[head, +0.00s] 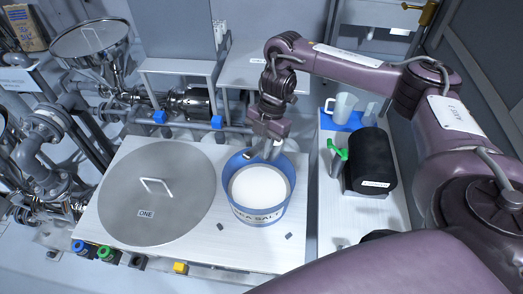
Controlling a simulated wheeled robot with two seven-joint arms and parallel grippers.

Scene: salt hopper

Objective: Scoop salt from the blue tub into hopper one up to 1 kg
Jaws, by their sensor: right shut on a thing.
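The blue tub (231,196), labelled as salt, stands on the white worktop and holds white salt (260,187). A round grey lid (180,205) marked "ONE", with a white handle (156,186), lies flat to the left of the tub and covers hopper one. My right gripper (265,148) points down at the tub's back rim. It is shut on a small grey thing, likely the scoop, which is mostly hidden; I cannot tell whether it touches the salt. My left gripper is not in view.
A side bench (345,215) at right carries a black cylinder (371,160), a green-handled item (338,150) and a white jug (343,105) on a blue mat. Steel pipework and a funnel (90,38) stand at left. Coloured buttons (104,253) line the worktop's front edge.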

